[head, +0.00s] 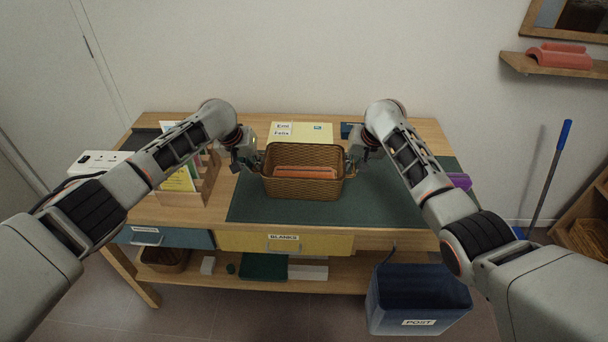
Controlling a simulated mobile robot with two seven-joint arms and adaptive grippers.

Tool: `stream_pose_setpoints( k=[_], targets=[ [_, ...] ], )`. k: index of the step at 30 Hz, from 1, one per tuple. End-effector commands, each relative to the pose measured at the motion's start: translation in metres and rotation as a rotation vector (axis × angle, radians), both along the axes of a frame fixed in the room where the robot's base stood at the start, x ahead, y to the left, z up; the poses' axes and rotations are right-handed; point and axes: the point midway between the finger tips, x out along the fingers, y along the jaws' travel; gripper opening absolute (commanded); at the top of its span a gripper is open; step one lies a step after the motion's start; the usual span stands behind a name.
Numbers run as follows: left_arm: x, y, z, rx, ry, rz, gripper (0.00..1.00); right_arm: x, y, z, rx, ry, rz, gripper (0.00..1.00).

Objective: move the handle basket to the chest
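The handle basket (302,188) is brown wicker and sits upright on the green desk mat, with flat orange-red things inside. My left gripper (250,163) is at the basket's left end, by its rim. My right gripper (353,163) is at the basket's right end, also by the rim. Both are small and partly hidden by their own wrists, so I cannot tell whether the fingers are shut on the handles. I cannot identify a chest for certain; a wooden piece of furniture (585,205) is cut off at the right edge.
The green mat (395,205) lies on the wooden desk. A letter holder (190,190) and a power strip (100,160) stand left. A yellow envelope (312,131) lies behind the basket. A blue POST bin (415,300) stands on the floor at front right. A blue-handled stick (550,175) leans right.

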Motion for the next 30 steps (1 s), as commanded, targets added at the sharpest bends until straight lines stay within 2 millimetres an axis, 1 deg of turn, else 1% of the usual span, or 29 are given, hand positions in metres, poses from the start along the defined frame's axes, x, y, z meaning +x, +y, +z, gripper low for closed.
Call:
stream_pose_setpoints(
  k=[4, 12, 13, 14, 15, 26, 30],
  targets=[
    [0.0018, -0.0013, -0.0039, 0.002, -0.001, -0.001, 0.12, 0.0019, 0.0004, -0.0042, 0.0, 0.0, 0.0, 0.12],
    [0.002, -0.0011, -0.0045, 0.0, -0.001, -0.001, 0.12, 0.0021, 0.0006, -0.0049, 0.0, -0.001, 0.0, 0.12],
    [0.002, -0.0011, -0.0045, 0.0, -0.001, -0.001, 0.1, 0.0021, 0.0006, -0.0049, 0.0, -0.001, 0.0, 0.1],
    [0.002, -0.0011, -0.0045, 0.0, -0.001, -0.001, 0.02, 0.0021, 0.0006, -0.0049, 0.0, -0.001, 0.0, 0.02],
    [0.002, -0.0011, -0.0045, 0.001, -0.001, 0.0, 0.0, 0.002, 0.0006, -0.005, 0.0, -0.001, 0.0, 0.0],
    [0.0023, -0.001, -0.0035, 0.0, -0.002, -0.001, 0.0, 0.0023, 0.0006, -0.0038, 0.0, -0.001, 0.0, 0.0],
    [0.0025, -0.0009, 0.0012, 0.0, -0.003, 0.0, 0.0, 0.0026, 0.0006, 0.0009, 0.0, -0.003, -0.001, 0.0]
  ],
)
